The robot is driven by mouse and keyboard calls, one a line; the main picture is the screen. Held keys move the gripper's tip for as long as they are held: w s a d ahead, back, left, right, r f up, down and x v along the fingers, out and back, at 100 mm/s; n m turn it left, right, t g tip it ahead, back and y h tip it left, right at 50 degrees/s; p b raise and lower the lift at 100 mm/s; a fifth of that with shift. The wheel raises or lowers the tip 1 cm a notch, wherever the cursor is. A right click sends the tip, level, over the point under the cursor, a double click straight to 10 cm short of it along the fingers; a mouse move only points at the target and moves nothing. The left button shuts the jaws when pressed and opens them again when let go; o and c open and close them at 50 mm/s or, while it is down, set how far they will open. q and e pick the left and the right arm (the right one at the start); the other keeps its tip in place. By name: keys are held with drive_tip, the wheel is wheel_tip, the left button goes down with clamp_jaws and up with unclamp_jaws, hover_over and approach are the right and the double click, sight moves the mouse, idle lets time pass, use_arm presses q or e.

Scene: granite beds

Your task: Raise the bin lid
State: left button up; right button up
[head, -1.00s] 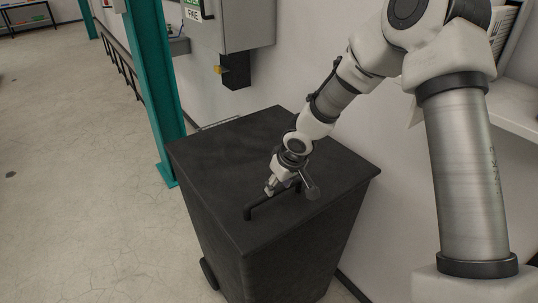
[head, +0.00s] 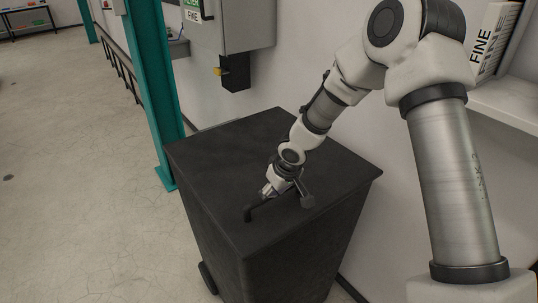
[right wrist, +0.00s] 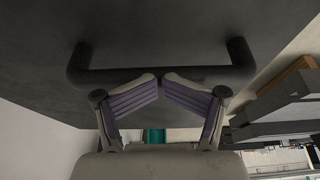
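The black bin (head: 285,262) stands against the wall in the head view, with its flat lid (head: 225,150) down on it. A dark bar handle (head: 252,211) is on the lid near its front edge. My right gripper (head: 267,192) is at the handle, partly hidden by its own wrist. In the right wrist view, the handle (right wrist: 235,72) runs across just beyond the fingers. The fingertips of my right gripper (right wrist: 160,78) meet at the middle of the bar, with nothing seen between them. I cannot tell whether they touch the bar. My left gripper is not in view.
A teal post (head: 153,95) stands left of the bin. A grey wall cabinet (head: 230,25) hangs behind it. A shelf (head: 505,103) with a box marked FINE (head: 490,45) is at the right. The floor at left is open.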

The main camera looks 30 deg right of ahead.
drive_tip(key=shift+r, duration=0.1)
drive_tip(key=p+v, duration=0.1)
drive_tip(key=v, duration=0.5)
drive_tip(key=shift+w, duration=0.1)
drive_tip(key=shift+d, duration=0.1)
drive_tip(key=v, duration=1.2)
